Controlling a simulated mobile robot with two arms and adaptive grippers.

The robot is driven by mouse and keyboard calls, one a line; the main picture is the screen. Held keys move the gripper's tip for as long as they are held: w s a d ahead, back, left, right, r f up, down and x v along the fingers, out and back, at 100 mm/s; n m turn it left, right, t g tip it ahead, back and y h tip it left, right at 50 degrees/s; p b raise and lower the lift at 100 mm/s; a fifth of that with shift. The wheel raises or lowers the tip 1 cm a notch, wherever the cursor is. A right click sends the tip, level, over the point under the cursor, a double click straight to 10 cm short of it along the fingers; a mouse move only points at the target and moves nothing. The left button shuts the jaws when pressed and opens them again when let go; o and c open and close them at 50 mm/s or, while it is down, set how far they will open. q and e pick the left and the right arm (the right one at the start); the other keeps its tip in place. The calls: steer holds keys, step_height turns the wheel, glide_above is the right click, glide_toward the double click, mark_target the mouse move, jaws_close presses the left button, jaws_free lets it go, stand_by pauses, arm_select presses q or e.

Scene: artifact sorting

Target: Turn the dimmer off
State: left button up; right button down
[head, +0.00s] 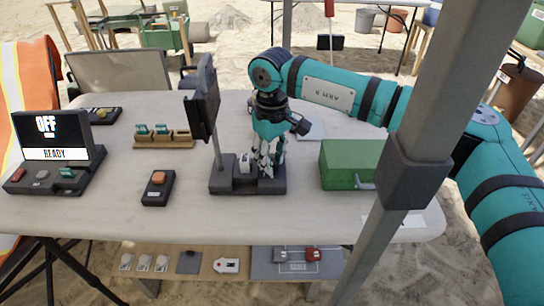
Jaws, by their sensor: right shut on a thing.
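A dark stand with a thin post and a tilted black panel (203,103) rises from a flat dark base (232,187) at the middle of the table. My right gripper (268,170) points down over the right part of this base. It is shut, its fingers around what seems to be the dimmer's knob, which they mostly hide. A small pale block (243,166) sits on the base just left of the fingers. I cannot tell the dimmer's setting. A screen (57,138) at the left reads "OFF" and "READY". My left gripper is not in view.
A green box (350,160) stands right of the base. A dark box with an orange button (158,187) lies to the left, and a wooden rack (163,143) behind it. A grey pole (425,110) crosses in front at the right. Several items lie on a lower shelf.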

steer(key=c, duration=1.1)
jaws_free()
steer(key=shift+o, duration=0.2)
steer(key=shift+r, duration=0.15)
step_height(320, 180, up, 12)
